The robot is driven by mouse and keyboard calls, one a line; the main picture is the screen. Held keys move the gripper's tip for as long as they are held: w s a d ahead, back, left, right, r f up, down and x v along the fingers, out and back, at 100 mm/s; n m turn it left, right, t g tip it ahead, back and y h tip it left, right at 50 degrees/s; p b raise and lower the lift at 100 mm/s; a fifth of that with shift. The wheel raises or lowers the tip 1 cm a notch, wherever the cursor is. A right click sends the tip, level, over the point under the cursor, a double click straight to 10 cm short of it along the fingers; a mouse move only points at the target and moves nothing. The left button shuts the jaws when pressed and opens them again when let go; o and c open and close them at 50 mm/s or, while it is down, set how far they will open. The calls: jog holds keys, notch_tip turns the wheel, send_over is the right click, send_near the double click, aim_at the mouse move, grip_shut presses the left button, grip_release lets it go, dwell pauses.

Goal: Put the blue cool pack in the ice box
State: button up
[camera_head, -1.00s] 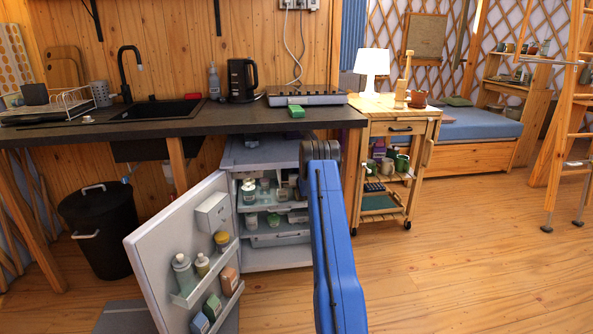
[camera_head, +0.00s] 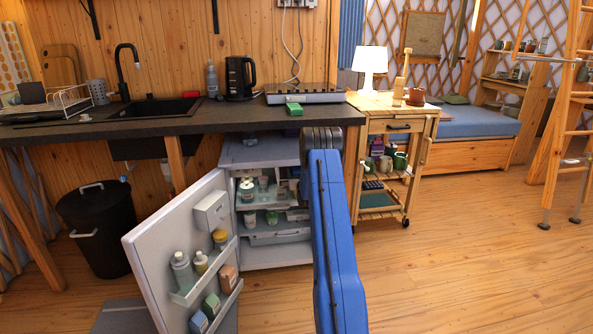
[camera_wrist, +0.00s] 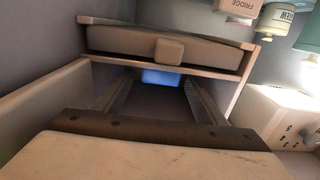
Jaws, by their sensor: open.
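In the wrist view, a small bright blue block (camera_wrist: 161,78), which looks like the blue cool pack, lies far in under a grey drawer-like front with a square knob (camera_wrist: 168,50). My gripper (camera_wrist: 162,88) is open. Its two dark fingers reach forward on either side of the line to the blue block, and I see nothing gripped. I cannot tell whether the fingertips touch it. In the head view the blue arm hides my gripper. The open fridge (camera_head: 262,155) stands under the counter. I cannot tell for certain which part is the ice box.
The fridge door (camera_head: 160,250) stands open to the left, with bottles and cartons on its shelves. In the wrist view, a white box (camera_wrist: 280,115) and hanging containers (camera_wrist: 265,20) are close on the right. A wooden trolley (camera_head: 395,150) stands right of the fridge. The right floor is clear.

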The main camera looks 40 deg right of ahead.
jog(key=shift+v, duration=2.6)
